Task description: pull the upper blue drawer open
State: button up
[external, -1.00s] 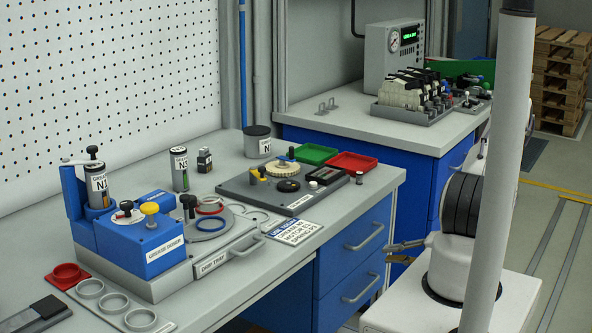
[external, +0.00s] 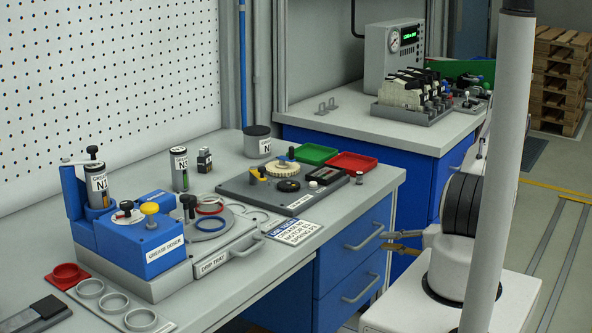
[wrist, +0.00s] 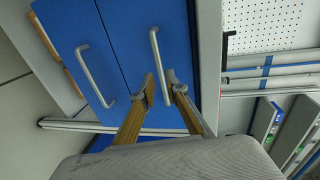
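The upper blue drawer (external: 340,256) is shut in the bench's front, with a grey bar handle (external: 365,238). In the wrist view the upper drawer (wrist: 174,28) fills the upper middle, and its handle (wrist: 157,55) runs between my two fingertips. My gripper (external: 383,241) is open, with its fingers at the right end of the handle in the external view. In the wrist view my gripper (wrist: 161,80) straddles the bar with a gap on both sides. I cannot tell exactly how deep the bar sits between the fingers.
A lower blue drawer (external: 332,302) with its own handle (external: 362,289) sits right below, also shut. The bench top (external: 215,285) above carries a grease doser (external: 150,245), a drip tray (external: 225,258) and other parts. A second blue cabinet (external: 400,180) stands behind.

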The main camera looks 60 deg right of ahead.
aim_at(369, 238)
jog(key=shift+x, duration=3.45)
jog(key=shift+w, duration=0.1)
grip_shut()
jog(key=f+v, duration=0.2)
jog(key=v, duration=0.9)
jog(key=s+f+v, duration=0.1)
jog(key=f+v, duration=0.1)
jog(key=v, duration=0.9)
jog(key=shift+s+f, duration=0.2)
jog(key=shift+f, duration=0.05)
grip_release()
